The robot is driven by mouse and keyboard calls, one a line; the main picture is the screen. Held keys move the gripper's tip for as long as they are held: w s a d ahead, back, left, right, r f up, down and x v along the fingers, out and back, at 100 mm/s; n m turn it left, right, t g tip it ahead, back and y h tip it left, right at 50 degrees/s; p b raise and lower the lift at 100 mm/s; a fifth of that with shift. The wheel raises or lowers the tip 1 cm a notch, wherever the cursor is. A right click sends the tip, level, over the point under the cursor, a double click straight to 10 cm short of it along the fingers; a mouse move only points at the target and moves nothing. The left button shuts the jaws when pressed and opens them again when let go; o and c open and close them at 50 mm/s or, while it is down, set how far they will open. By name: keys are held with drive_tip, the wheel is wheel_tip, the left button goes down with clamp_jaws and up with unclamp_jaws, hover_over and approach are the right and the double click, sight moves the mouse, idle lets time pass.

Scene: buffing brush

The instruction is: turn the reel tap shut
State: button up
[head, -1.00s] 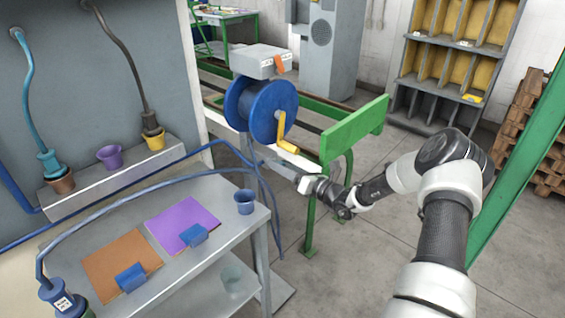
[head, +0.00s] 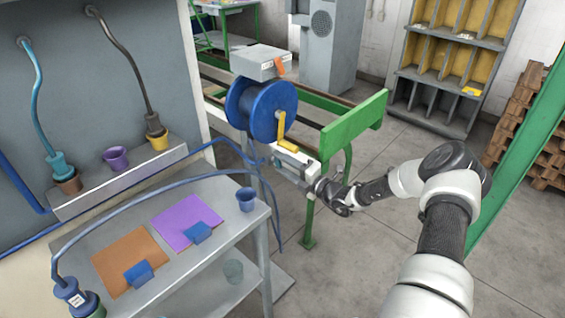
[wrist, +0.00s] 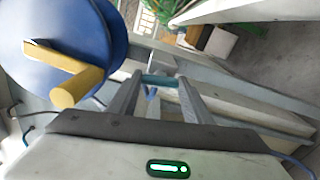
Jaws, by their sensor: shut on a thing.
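The blue reel (head: 266,108) with its yellow crank (head: 283,127) stands at the middle of the head view. The reel (wrist: 62,50) also fills the upper left of the wrist view, with the crank (wrist: 78,78) pointing toward the camera. My gripper (wrist: 160,86) is just below and beside the reel. Its fingers are shut on a small teal bar (wrist: 158,79) that spans between the tips; it looks like the tap's handle. A small blue piece shows just below the bar. In the head view my gripper (head: 278,157) hides the tap.
A grey box (head: 258,62) with an orange tag sits above the reel. A blue hose (head: 150,196) runs over the metal bench (head: 225,230) at left. Open floor lies to the right.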

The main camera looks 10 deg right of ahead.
drive_tip(key=shift+m, duration=0.8)
drive_tip(key=o, duration=1.1)
drive_tip(key=shift+c, duration=0.2)
drive_tip(key=v, duration=1.7)
drive_tip(key=shift+s+d+p, duration=0.15)
drive_tip(key=shift+s+p, duration=0.05)
drive_tip(key=shift+p, duration=0.15)
